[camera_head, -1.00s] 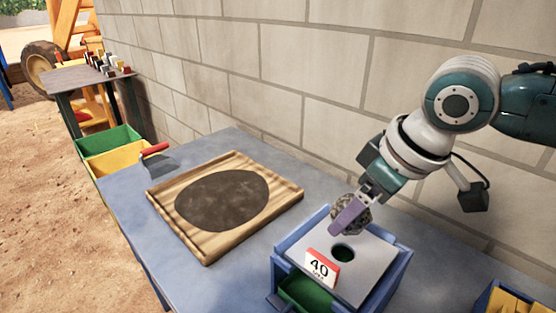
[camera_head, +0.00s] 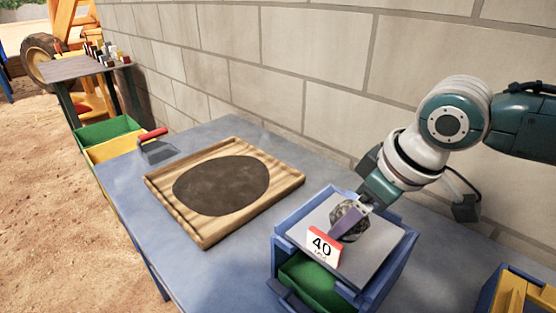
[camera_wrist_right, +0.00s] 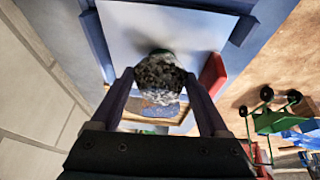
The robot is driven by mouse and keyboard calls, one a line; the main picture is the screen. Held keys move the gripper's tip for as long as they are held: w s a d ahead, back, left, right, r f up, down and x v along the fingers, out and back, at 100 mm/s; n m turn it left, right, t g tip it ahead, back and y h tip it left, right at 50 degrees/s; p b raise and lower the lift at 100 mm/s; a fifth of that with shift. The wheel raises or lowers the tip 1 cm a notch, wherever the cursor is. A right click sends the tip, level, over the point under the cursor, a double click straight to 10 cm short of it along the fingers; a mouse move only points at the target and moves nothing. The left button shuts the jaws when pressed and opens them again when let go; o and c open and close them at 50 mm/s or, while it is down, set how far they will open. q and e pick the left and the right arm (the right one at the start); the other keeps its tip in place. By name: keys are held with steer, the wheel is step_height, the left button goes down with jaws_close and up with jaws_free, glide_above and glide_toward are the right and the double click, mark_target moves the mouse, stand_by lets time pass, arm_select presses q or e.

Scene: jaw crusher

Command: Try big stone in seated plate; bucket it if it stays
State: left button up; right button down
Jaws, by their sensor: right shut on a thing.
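A grey speckled big stone (camera_head: 349,214) is between the fingers of my right gripper (camera_head: 347,222), over the seated plate (camera_head: 387,238). The plate is pale grey and lies on top of a blue box frame (camera_head: 376,291), with a red-and-white "40" tag (camera_head: 322,246) at its front. The stone covers most of the plate's hole; a green edge of the hole shows behind it in the wrist view. In that view the stone (camera_wrist_right: 159,76) sits between both fingers of the right gripper (camera_wrist_right: 162,92). I cannot tell whether it touches the plate. My left gripper is out of view.
A green drawer (camera_head: 312,283) is in the blue box. A wooden tray (camera_head: 282,184) with dark material lies left of it. A red-handled scraper (camera_head: 156,146) and green and yellow bins (camera_head: 108,131) are farther left. A blue crate (camera_head: 488,291) stands at the right. A wall runs behind.

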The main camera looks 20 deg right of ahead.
jaws_free()
steer(key=p+v, duration=0.1)
steer(key=v, duration=0.9)
steer(key=shift+p, duration=0.35)
stand_by(0.3)
